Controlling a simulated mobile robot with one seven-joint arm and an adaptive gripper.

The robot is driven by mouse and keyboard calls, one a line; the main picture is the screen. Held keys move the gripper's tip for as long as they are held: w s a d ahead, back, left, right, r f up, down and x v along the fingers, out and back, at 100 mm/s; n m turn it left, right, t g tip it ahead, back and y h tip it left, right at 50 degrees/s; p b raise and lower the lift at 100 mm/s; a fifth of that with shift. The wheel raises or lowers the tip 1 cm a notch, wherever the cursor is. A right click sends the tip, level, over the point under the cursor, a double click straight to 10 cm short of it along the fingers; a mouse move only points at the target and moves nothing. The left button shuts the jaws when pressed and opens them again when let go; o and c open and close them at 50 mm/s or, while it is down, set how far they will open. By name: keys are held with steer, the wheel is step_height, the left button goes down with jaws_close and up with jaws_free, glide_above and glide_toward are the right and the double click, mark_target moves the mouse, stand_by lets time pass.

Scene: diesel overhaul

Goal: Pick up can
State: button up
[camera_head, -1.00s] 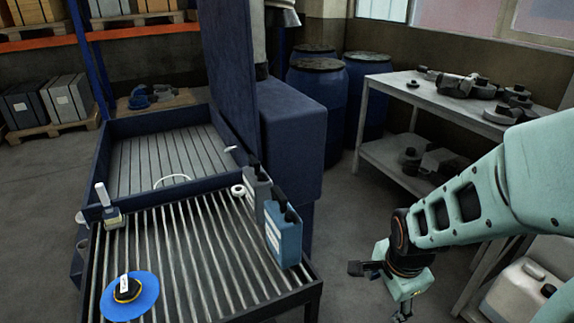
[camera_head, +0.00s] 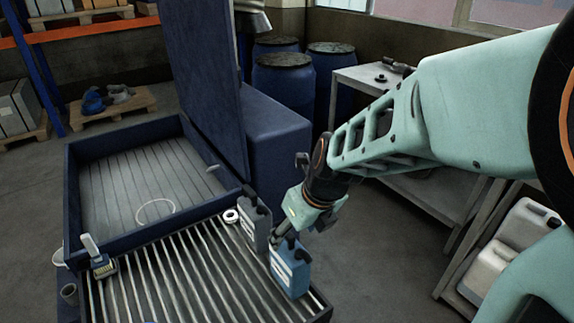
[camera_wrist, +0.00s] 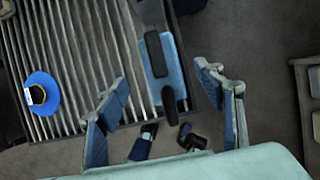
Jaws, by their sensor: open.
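A blue can (camera_head: 289,272) with a black cap and handle and a pale label stands upright on the slatted bench, near its right edge. A grey can (camera_head: 254,224) with a dark cap stands just behind it. My gripper (camera_head: 302,228) is open and empty, above the blue can in the head view, and its lower finger partly hides the can's top. In the wrist view the blue can (camera_wrist: 177,65) shows between my open fingers (camera_wrist: 162,80). I cannot tell the exact height left between fingers and can. The grey can (camera_wrist: 151,12) is at that view's top edge.
A blue disc (camera_wrist: 40,94) lies left in the wrist view. A blue washer cabinet (camera_head: 272,140) stands behind; a shelf (camera_head: 420,195) is right.

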mark_target(285, 245)
steer(key=b+x, duration=0.2)
steer(key=x, duration=0.3)
steer(key=shift+f, duration=0.2)
steer(key=b+x, duration=0.2)
steer(key=x, duration=0.2)
steer(key=shift+w+a+f, duration=0.1)
steer(key=shift+w+f, duration=0.1)
steer(key=shift+r, duration=0.1)
steer(key=c, duration=1.5)
steer(key=shift+w, duration=0.1)
steer(key=shift+c, duration=0.7)
steer(key=shift+r, duration=0.1)
